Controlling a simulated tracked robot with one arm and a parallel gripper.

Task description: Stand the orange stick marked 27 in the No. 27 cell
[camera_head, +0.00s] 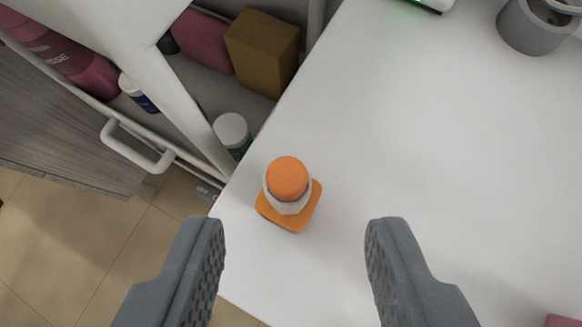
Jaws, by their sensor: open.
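An orange item (287,178) with a rounded top and a pale grey collar stands on a square orange base, near the left edge of the white tabletop. I cannot tell if it is the stick, and I see no number on it. My gripper (296,240) is open, one finger on each side at the bottom of the view. The orange item is just beyond the fingertips, between their lines, and neither finger touches it. No cell marked 27 shows in this view.
The white tabletop (450,140) is bare right of the orange item. A grey cup (535,25) stands at the top right. Below the left edge, a shelf holds a brown box (262,52), a pink box (200,40) and a white-capped jar (231,130).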

